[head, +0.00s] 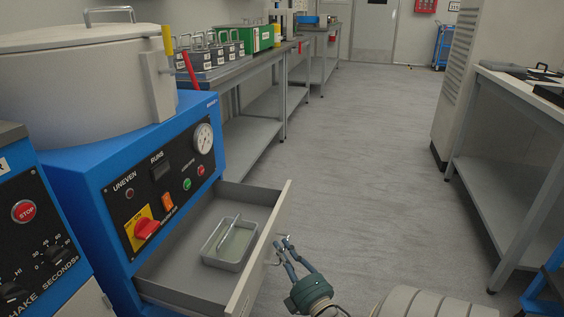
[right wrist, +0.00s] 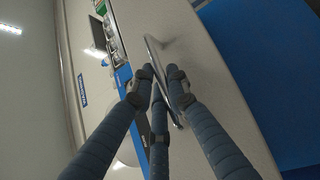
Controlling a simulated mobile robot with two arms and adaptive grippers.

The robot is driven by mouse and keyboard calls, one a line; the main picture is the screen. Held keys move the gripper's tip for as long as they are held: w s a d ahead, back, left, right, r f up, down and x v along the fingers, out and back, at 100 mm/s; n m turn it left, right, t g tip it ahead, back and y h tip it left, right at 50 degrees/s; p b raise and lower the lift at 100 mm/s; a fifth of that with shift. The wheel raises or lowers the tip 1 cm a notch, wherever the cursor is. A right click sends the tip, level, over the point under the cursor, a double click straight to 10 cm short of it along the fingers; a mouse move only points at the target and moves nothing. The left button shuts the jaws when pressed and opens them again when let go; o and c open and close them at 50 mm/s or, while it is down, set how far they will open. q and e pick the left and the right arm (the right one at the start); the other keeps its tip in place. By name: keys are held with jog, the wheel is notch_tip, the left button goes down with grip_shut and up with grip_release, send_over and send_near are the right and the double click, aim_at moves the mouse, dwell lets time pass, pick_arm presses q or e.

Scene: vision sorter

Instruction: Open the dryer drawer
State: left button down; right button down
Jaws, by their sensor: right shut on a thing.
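The dryer (head: 150,190) is the blue machine at the left in the head view, with a dark control panel and a grey drum on top. Its grey drawer (head: 190,255) stands pulled out from the lower front. A small grey tray (head: 233,244) with a slim metal item lies inside the drawer. My right gripper (head: 286,243) is at the outer face of the drawer front, shut on the drawer handle (head: 277,257). The right wrist view shows its fingers (right wrist: 161,82) closed around the bar handle (right wrist: 152,50). My left gripper is not in view.
A blue machine with a red stop button (head: 25,211) stands at the near left. Grey benches (head: 240,72) with racks and a green case (head: 246,37) run along the left wall. Another bench (head: 520,130) stands at the right. The floor (head: 370,150) between them is clear.

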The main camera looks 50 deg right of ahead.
jog(key=c, duration=1.9)
grip_release()
jog(key=shift+c, duration=0.2)
jog(key=shift+s, duration=0.1)
jog(key=v, duration=0.7)
jog(key=shift+s+a+f, duration=0.1)
jog(key=shift+s+f, duration=0.05)
